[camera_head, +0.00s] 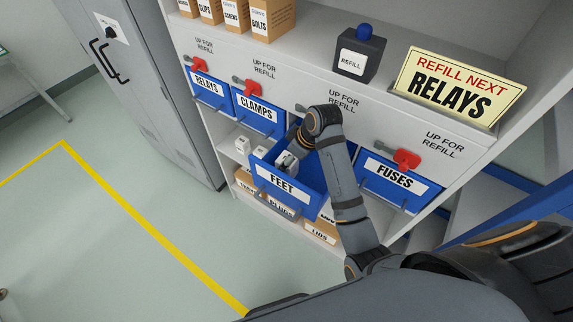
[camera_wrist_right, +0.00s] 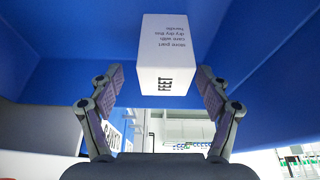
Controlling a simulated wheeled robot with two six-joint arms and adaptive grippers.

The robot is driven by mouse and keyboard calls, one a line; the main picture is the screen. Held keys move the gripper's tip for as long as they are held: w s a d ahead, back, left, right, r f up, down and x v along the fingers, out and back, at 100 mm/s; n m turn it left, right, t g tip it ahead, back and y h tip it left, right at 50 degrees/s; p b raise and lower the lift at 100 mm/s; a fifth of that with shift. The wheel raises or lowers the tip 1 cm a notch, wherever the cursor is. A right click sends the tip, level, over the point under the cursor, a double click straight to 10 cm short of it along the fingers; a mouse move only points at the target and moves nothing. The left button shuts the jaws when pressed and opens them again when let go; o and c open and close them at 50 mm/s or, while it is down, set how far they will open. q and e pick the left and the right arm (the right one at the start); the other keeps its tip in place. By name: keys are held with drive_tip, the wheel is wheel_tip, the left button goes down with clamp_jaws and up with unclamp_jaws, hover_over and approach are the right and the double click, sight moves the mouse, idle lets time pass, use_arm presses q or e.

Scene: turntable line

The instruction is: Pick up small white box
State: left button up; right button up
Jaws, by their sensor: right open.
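A small white box (camera_wrist_right: 167,60) printed FEET shows upside down in the right wrist view, inside the open blue FEET drawer (camera_head: 276,180). My right gripper (camera_wrist_right: 160,76) is open, with one finger on each side of the box's near end. The fingers look apart from the box, though the gap on the right is small. In the head view my right arm reaches down to the FEET drawer, and its wrist partly hides the inside. I cannot clearly separate box and gripper there. My left gripper is not in view.
Blue drawers RELAYS (camera_head: 209,88), CLAMPS (camera_head: 257,112) and FUSES (camera_head: 394,183) line the shelf front, with red latches. A black REFILL container (camera_head: 360,54) and a yellow REFILL NEXT RELAYS sign (camera_head: 457,86) stand on top. White boxes (camera_head: 243,145) sit below CLAMPS.

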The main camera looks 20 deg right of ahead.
drive_tip(key=shift+w+a+f+p, duration=0.2)
drive_tip(key=shift+a+f+p, duration=0.35)
drive_tip(key=shift+f+p, duration=0.4)
drive_tip(key=shift+p+x, duration=0.35)
drive_tip(key=shift+x, duration=0.85)
drive_tip(key=shift+w+f, duration=0.1)
drive_tip(key=shift+f, duration=0.3)
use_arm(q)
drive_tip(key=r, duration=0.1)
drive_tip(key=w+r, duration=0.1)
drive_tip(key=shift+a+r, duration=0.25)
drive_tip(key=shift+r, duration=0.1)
use_arm(e)
drive_tip(key=c, duration=1.3)
